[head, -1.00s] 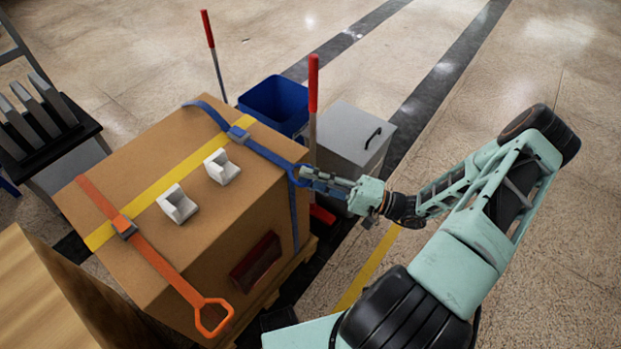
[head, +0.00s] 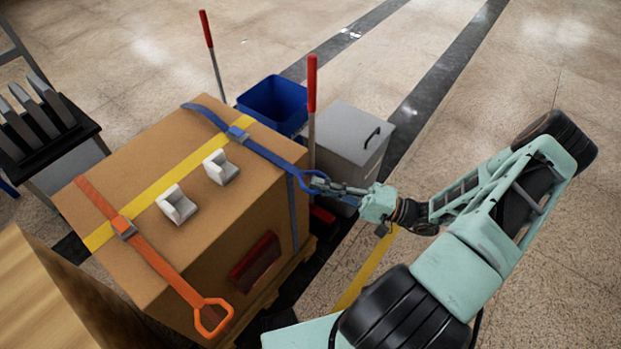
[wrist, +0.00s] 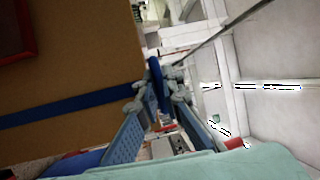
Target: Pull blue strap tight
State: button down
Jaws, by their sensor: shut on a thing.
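The blue strap (head: 268,153) runs over the top of the large cardboard box (head: 226,232) through a grey-blue buckle (head: 237,133). Its free end is a loop that reaches past the box's right top edge. My gripper (head: 322,184) is shut on this loop, just off that edge. In the wrist view the blue loop (wrist: 155,75) sits between my fingertips (wrist: 160,98), and the strap's lower run (wrist: 65,108) lies along the box side. The orange strap (head: 147,249) lies over the near end of the box, its handle hanging over the front edge.
Two white corner pieces (head: 178,206) sit on the box beside a yellow band. A blue bin (head: 272,103), a grey lidded bin (head: 350,142) and red-topped poles (head: 311,85) stand behind. A wooden block (head: 40,300) is at lower left. Floor at right is open.

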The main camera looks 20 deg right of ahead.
jog(key=s+d, duration=0.2)
jog(key=s, duration=0.1)
jog(key=shift+s+d, duration=0.25)
jog(key=shift+d, duration=0.15)
jog(key=c, duration=2.1)
grip_release()
jog(key=v, duration=1.2)
